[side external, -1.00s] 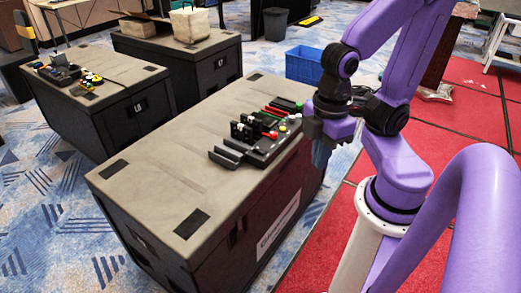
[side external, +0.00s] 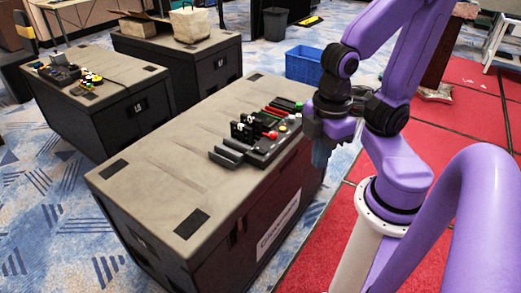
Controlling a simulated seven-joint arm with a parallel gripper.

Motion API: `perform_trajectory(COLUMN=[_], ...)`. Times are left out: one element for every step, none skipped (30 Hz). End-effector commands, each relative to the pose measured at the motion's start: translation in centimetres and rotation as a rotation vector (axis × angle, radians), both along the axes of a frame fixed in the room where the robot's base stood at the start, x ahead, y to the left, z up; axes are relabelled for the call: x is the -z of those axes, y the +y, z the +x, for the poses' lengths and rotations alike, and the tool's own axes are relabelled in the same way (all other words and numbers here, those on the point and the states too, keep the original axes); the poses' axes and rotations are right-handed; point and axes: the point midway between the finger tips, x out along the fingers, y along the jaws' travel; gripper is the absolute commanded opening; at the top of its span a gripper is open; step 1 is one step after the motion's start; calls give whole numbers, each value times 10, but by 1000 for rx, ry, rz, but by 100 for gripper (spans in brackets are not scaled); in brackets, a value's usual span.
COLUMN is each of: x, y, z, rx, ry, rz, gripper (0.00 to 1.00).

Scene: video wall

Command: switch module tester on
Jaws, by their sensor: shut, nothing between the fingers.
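The module tester appears to be the black device (side external: 262,148) on top of the near case, close to its right edge. It has black upright blocks, a red knob (side external: 272,134) and small coloured buttons on its right side. Its switch is too small to make out. My gripper (side external: 320,160) points down just right of the case edge, beside the device and apart from it. Its fingers are shut and empty, and partly blurred against the carpet.
The device rests on a large grey-topped case (side external: 160,175), whose left part is bare. Red and green pens (side external: 283,108) lie behind the device. Two more cases stand further back, one with gadgets (side external: 65,72). A blue crate (side external: 303,65) is on the floor.

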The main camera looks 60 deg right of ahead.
Motion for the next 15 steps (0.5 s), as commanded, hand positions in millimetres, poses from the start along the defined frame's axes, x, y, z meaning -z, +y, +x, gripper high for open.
perform_trajectory(x=[0, 0, 0, 0, 1, 2, 3, 5, 8, 11, 14, 18, 22, 26, 31], y=[0, 0, 0, 0, 1, 2, 3, 5, 8, 10, 13, 16, 19, 21, 23], z=[0, 0, 0, 1, 2, 4, 6, 10, 15, 20, 26, 36, 44, 52, 64], rx=[0, 0, 0, 1, 4, 8, 13, 18, 30, 39, 49, 66, 78, 91, 110], ry=[0, 0, 0, 0, -1, -3, -5, -8, -13, -19, -25, -37, -47, -58, -75], rz=[0, 0, 0, 1, 3, 6, 10, 17, 28, 37, 49, 66, 79, 94, 112], gripper=[0, 0, 0, 0, 0, 0, 0, 0, 0, 0, 0, 0, 0, 0, 0])
